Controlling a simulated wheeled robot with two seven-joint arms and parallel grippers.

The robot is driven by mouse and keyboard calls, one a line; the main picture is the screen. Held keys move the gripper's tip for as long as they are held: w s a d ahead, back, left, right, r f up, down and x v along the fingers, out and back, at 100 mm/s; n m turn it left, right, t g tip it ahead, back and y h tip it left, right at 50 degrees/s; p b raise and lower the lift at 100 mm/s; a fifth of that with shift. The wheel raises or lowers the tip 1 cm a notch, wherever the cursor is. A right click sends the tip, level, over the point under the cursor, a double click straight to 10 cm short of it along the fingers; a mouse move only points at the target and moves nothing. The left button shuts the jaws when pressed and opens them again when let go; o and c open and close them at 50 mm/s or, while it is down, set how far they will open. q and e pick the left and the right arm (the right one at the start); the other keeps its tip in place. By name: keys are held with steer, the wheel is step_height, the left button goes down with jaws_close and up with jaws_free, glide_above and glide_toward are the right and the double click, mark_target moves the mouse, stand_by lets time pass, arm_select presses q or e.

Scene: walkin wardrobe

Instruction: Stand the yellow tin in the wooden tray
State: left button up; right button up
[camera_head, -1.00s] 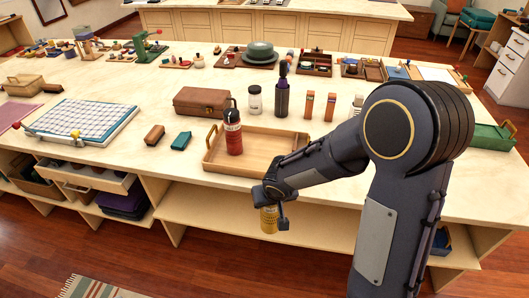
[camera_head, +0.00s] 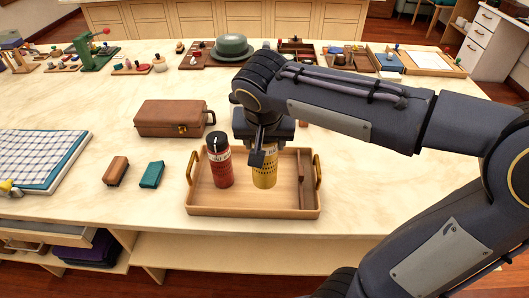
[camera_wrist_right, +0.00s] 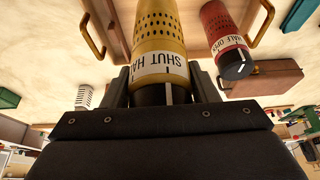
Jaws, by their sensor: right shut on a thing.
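The yellow tin (camera_head: 265,176) is upright inside the outline of the wooden tray (camera_head: 240,212), right of a red tin (camera_head: 219,165) that stands in the tray. My right gripper (camera_head: 262,158) is shut on the yellow tin from above and hides its top. In the right wrist view the yellow tin (camera_wrist_right: 159,30) sits between the two fingers, with a black end and a white label. I cannot tell whether its base touches the tray floor. The red tin also shows in the right wrist view (camera_wrist_right: 222,32), apart from the yellow one. My left gripper is not in view.
A divider (camera_head: 302,178) stands at the tray's right side. A brown case (camera_head: 170,118) lies behind left. A brown block (camera_head: 115,171) and a teal block (camera_head: 152,175) lie left of the tray. My right arm covers the counter behind right.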

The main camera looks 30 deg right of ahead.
steer(key=w+d+f, duration=0.4)
steer(key=w+f, duration=0.2)
steer(key=f, duration=0.4)
steer(key=shift+d+f, duration=0.15)
steer(key=shift+d, duration=0.2)
steer(key=shift+w, duration=0.1)
steer(key=shift+f+b, duration=0.1)
steer(key=shift+b, duration=0.2)
steer(key=o, duration=1)
steer(key=shift+f, duration=0.1)
steer(key=o, duration=0.4)
